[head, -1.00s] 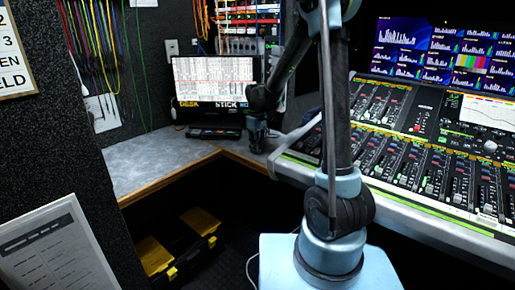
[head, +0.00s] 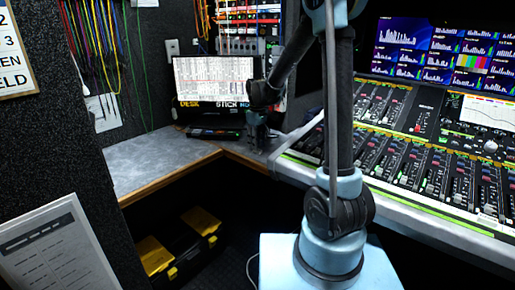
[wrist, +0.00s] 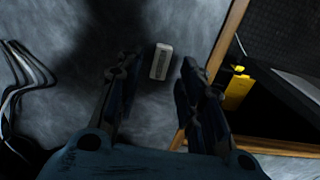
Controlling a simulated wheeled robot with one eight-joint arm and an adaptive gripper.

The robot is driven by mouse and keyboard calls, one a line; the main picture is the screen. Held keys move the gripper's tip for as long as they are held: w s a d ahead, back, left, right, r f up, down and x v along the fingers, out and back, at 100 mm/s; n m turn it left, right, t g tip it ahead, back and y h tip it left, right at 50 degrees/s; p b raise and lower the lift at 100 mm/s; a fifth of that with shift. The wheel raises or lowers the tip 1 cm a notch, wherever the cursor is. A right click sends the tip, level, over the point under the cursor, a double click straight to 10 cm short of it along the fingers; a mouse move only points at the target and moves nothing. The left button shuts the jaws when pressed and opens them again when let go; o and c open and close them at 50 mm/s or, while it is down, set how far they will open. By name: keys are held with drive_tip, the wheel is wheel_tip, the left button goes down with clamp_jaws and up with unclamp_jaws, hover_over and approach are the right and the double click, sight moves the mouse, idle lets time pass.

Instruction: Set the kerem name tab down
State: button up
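A small pale tab (wrist: 161,62), likely the kerem name tab, lies on the grey desk top in the wrist view; no lettering on it can be read. My gripper (wrist: 152,72) is open, with one dark finger on each side of the tab and a visible gap to both. The tab looks to be below the fingertips, and nothing is held. In the head view my gripper (head: 257,132) is low over the desk corner (head: 165,160), by the monitor. I cannot make out the tab there.
A monitor (head: 214,82) stands behind my gripper, with a dark device (head: 213,133) in front of it. The mixing console (head: 420,150) is on the right. Loose cables (wrist: 22,80) lie left of the tab. The desk's wooden edge (wrist: 226,40) is to the right, with a yellow-and-black case (head: 180,245) below.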

wheel_tip(320, 180, up, 10)
idle(0.4)
drive_tip(key=shift+f, duration=0.15)
